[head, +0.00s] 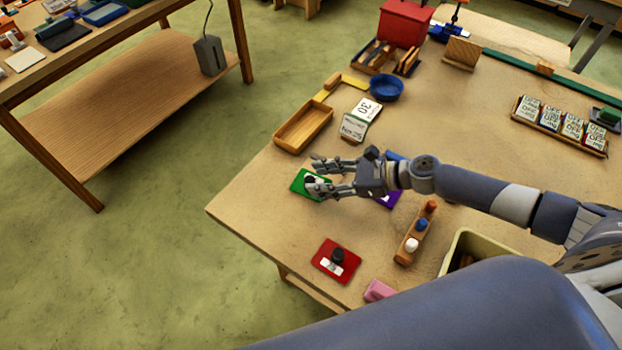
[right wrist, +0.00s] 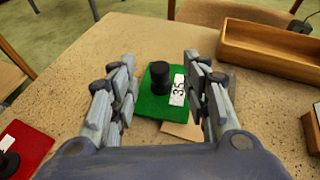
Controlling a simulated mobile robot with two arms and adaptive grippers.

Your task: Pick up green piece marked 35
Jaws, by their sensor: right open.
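The green piece marked 35 (head: 303,184) lies flat on the table near its left edge. In the right wrist view the green piece (right wrist: 155,104) shows a black knob (right wrist: 160,76) and a white label reading 35 (right wrist: 178,90). My right gripper (head: 318,176) is open over the piece and partly hides it in the head view. In the right wrist view its fingers (right wrist: 160,90) stand on either side of the piece, with nothing held. My left gripper is not in view.
A red piece with a black knob (head: 336,261) lies nearer the front. A wooden tray (head: 303,127) stands behind the green piece. A purple piece (head: 390,197) lies partly under my arm. A peg rack (head: 408,250) and pink block (head: 379,291) are at the front.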

